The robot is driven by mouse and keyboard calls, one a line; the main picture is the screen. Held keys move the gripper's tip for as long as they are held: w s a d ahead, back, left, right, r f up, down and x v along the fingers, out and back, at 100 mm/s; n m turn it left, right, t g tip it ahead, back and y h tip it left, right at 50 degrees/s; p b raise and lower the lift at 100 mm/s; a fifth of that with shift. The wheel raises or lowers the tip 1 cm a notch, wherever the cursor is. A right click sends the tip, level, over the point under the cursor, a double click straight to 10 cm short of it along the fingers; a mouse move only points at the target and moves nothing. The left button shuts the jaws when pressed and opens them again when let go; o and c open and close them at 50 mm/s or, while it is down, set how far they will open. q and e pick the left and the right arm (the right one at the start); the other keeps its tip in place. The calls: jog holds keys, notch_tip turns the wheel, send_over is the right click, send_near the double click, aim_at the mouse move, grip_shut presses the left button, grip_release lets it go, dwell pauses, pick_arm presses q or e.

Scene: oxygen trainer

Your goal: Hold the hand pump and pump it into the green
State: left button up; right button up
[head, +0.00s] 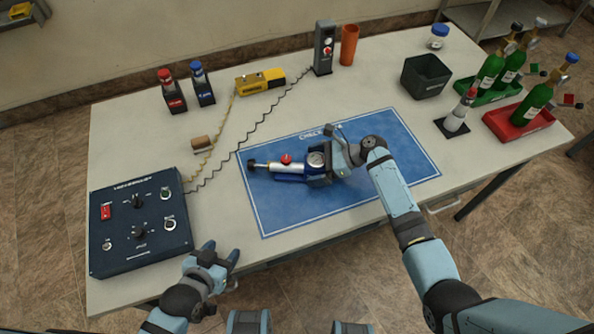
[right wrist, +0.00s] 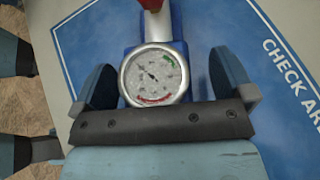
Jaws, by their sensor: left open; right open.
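The hand pump (head: 290,167) lies on the blue check mat (head: 385,190). It has a silver barrel, a red knob, a black handle at its left end and a blue base. Its round gauge (right wrist: 154,76) shows in the right wrist view, with a green band at upper right and a red band at the bottom; the needle points to the upper left, off the green. My right gripper (right wrist: 168,85) is open, its fingers on either side of the pump's gauge end. My left gripper (head: 222,258) is open and empty at the table's front edge.
A dark control box (head: 140,222) stands at the front left. Red and blue bottles, a yellow device (head: 260,81) and a grey post (head: 324,48) stand at the back. Coiled cords cross left of the mat.

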aim_at(301, 168)
jog(key=shift+x, duration=2.2)
jog(key=c, duration=1)
